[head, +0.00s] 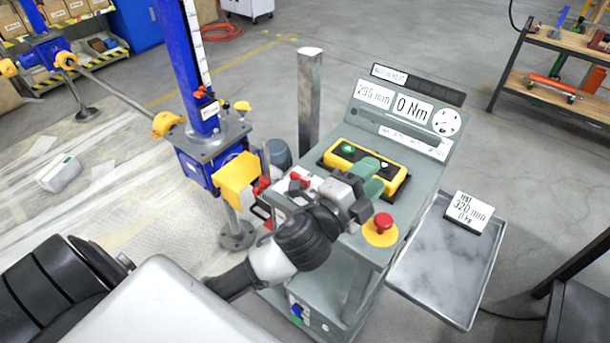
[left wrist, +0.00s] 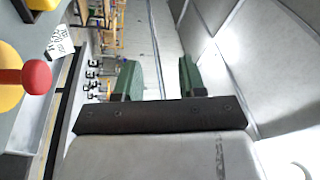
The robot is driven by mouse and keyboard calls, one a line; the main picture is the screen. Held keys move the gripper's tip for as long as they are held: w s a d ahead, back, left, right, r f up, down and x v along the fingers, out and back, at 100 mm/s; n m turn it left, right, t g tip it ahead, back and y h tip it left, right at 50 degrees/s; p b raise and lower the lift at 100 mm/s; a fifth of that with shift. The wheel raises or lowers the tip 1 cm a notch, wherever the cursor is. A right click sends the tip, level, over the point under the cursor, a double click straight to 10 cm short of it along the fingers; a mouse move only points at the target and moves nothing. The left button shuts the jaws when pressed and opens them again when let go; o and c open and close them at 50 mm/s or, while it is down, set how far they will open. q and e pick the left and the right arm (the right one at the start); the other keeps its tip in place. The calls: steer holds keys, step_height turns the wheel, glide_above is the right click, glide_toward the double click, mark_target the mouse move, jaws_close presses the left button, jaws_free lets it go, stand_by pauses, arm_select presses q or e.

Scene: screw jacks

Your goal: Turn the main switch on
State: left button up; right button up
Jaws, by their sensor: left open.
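A grey control console (head: 345,215) stands in the middle of the head view. A red mushroom button on a yellow round base (head: 381,228) sits on its front right corner and also shows in the left wrist view (left wrist: 32,78). A yellow control box (head: 345,152) with a green button lies behind my gripper. A small blue part (head: 296,310) is low on the console's front; I cannot tell which part is the main switch. My left gripper (head: 371,178) is over the console top, its green fingers apart and empty, also in the left wrist view (left wrist: 160,80). My right gripper is not in view.
A blue screw jack column (head: 200,110) with yellow parts stands left of the console. A grey tray (head: 445,265) with a label sign (head: 467,213) is at its right. A metal post (head: 309,95) rises behind. A shelf (head: 555,85) stands back right.

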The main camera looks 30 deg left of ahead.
arm_select(q)
steer(key=d+r+m+g+h, duration=0.2)
steer(key=d+r+m+h, duration=0.35)
steer(key=m+h, duration=0.6)
steer(key=m+g+y, duration=1.2)
steer(key=m+g, duration=0.5)
steer(key=m, duration=0.9)
glide_above(305, 179)
steer(key=d, duration=0.7)
step_height(305, 179, down, 10)
steer(key=shift+r, duration=0.15)
steer(key=a+r+y, duration=0.2)
steer(key=a+y, duration=0.2)
steer(key=a, duration=0.3)
step_height(305, 179, down, 9)
steer(key=p, duration=0.3)
steer(key=shift+f, duration=1)
